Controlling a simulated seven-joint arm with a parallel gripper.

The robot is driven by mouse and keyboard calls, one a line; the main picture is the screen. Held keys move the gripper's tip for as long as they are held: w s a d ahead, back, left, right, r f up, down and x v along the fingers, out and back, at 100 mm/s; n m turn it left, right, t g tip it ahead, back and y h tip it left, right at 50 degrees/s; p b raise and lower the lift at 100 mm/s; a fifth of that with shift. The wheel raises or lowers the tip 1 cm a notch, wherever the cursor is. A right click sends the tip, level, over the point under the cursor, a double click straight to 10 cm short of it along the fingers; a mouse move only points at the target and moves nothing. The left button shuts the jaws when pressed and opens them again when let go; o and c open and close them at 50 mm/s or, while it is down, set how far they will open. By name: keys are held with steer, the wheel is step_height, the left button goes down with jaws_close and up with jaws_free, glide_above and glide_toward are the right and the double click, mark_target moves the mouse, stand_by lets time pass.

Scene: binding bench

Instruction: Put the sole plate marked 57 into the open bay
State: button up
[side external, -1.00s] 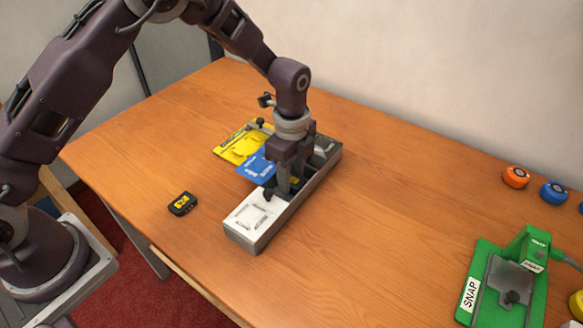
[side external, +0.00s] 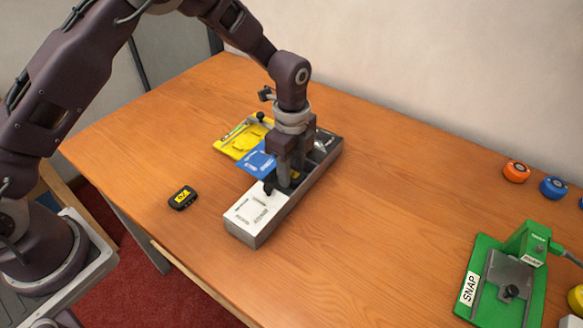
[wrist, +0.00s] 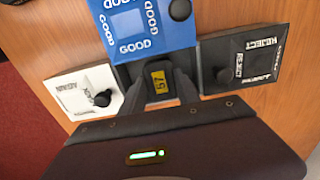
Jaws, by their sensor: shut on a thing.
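A dark plate with a yellow 57 label (wrist: 158,82) sits between the fingers of my gripper (wrist: 160,90) in the wrist view. My gripper (side external: 284,182) is shut on it. In the side view the fingers reach down into the middle of a long grey rack (side external: 262,240), between its white end and its dark far end. The held plate is hidden there by the fingers and the rack wall. I cannot tell whether it touches the bay floor.
The white plate (wrist: 78,92) and the dark REJECT plate (wrist: 242,58), each with a black knob, flank the fingers. A blue GOOD plate (wrist: 150,28) and yellow plate (side external: 240,142) lie behind. A black piece with a yellow label (side external: 183,198) lies left; a green SNAP fixture (side external: 482,270) stands right.

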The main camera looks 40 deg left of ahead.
steer(key=shift+f, duration=0.1)
steer(key=shift+f, duration=0.6)
steer(key=o, duration=1.2)
steer(key=shift+r, duration=5.75)
